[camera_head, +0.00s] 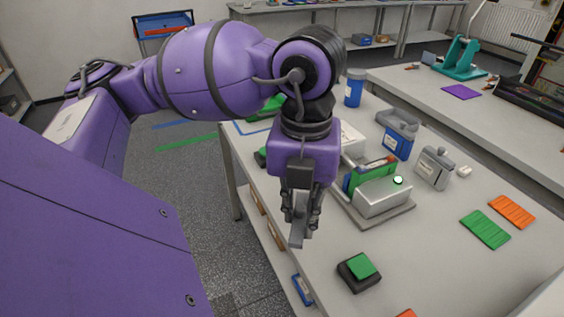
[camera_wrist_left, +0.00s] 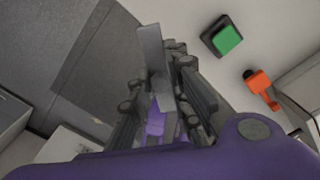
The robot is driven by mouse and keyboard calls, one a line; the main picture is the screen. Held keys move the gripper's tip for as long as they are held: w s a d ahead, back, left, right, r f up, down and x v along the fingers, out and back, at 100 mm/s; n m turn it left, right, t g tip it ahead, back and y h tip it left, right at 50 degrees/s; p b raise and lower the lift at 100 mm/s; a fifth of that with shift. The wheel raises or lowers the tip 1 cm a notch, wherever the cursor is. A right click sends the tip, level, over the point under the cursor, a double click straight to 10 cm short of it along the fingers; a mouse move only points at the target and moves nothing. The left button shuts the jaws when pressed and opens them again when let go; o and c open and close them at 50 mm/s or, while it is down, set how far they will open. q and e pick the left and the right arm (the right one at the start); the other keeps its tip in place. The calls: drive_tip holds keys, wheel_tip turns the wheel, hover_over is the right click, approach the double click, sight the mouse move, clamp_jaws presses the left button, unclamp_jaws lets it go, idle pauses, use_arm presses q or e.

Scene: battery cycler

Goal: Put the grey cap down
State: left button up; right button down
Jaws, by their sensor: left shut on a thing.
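My left gripper (camera_head: 301,208) points down over the near left edge of the table (camera_head: 440,265). It is shut on a flat grey piece, which I take to be the grey cap (camera_head: 297,238). The cap hangs upright between the fingers, above the table edge. In the left wrist view the cap (camera_wrist_left: 151,55) sticks out past the fingertips, with the gripper fingers (camera_wrist_left: 163,98) on either side. The part of the cap inside the fingers is hidden. My right gripper is not in view.
A black block with a green top (camera_head: 360,270) sits right of the gripper. Behind are a white device (camera_head: 382,198) on a grey plate, grey containers (camera_head: 434,168) and a blue bottle (camera_head: 354,88). Green (camera_head: 485,229) and orange (camera_head: 512,211) mats lie right. The tabletop between is clear.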

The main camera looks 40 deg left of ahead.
use_arm(q)
drive_tip(key=shift+s+a+f+n, duration=0.2)
drive_tip(key=shift+a+n, duration=0.05)
drive_tip(key=shift+n, duration=0.35)
drive_tip(key=shift+s+a+n, duration=0.1)
drive_tip(key=shift+a+n, duration=0.05)
drive_tip(key=shift+n, duration=0.25)
drive_tip(key=shift+w+a, duration=0.1)
drive_tip(key=shift+w, duration=0.1)
drive_tip(key=w+a+f, duration=0.2)
drive_tip(key=w, duration=0.1)
drive_tip(key=w+a+f, duration=0.2)
drive_tip(key=w+f, duration=0.1)
drive_tip(key=w, duration=0.1)
drive_tip(key=w+a+f, duration=0.2)
drive_tip(key=w+f, duration=0.1)
drive_tip(key=shift+w+a+f, duration=0.25)
drive_tip(key=shift+w+a, duration=0.1)
drive_tip(key=shift+a, duration=0.05)
drive_tip(key=shift+w+a+f, duration=0.25)
drive_tip(key=shift+w+f, duration=0.2)
drive_tip(key=shift+f, duration=0.2)
wheel_tip(320, 180, down, 3)
drive_tip(key=shift+w+a+f, duration=0.1)
drive_tip(key=shift+w+f, duration=0.05)
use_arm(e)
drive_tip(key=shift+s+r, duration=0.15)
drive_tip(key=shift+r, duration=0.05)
